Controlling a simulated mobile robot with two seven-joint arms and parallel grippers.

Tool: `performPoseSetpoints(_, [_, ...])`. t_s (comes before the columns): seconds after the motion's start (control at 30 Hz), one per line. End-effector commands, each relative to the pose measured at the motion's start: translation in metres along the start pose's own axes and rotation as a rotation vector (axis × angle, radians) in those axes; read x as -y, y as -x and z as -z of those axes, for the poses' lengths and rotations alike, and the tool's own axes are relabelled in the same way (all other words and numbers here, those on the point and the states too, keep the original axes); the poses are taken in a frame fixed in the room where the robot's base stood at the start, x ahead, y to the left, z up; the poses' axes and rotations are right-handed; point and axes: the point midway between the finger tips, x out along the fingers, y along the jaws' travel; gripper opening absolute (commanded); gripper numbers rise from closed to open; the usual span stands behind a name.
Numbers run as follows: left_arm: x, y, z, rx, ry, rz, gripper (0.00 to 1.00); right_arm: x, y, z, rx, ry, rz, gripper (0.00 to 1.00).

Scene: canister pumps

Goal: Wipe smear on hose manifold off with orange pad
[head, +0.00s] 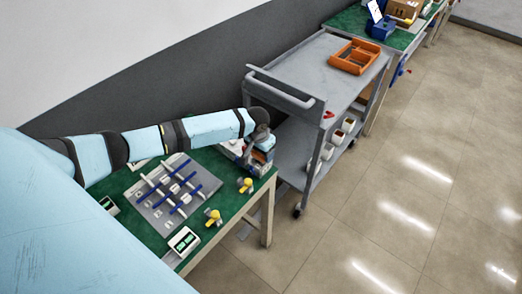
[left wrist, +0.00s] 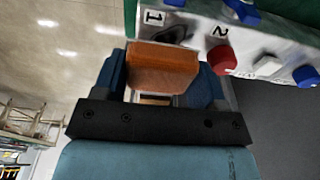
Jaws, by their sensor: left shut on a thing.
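My left gripper (head: 262,150) is over the far right corner of the green table and is shut on the orange pad (head: 259,156). In the left wrist view the pad (left wrist: 162,66) sits between the dark blue fingers of the gripper (left wrist: 160,80). The hose manifold (left wrist: 270,42) is a pale grey block numbered 1 and 2, with a red knob and blue parts. A dark smear (left wrist: 178,35) shows beside the 1, right by the pad's edge. I cannot tell whether the pad touches the manifold. In the head view the manifold (head: 231,147) is partly hidden by my arm. My right gripper is out of view.
A grey board (head: 152,215) with blue and white bars lies on the green table (head: 130,242). A grey cart (head: 308,62) holding an orange tray (head: 355,56) stands beyond.

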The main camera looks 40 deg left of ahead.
Motion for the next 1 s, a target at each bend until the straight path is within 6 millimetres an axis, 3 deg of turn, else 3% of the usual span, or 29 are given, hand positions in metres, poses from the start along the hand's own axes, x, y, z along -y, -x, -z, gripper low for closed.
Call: performPoseSetpoints(1.0, [-0.001, -0.018, -0.002, 0.0, 0.0, -0.001, 0.46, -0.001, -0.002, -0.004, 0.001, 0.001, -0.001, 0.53])
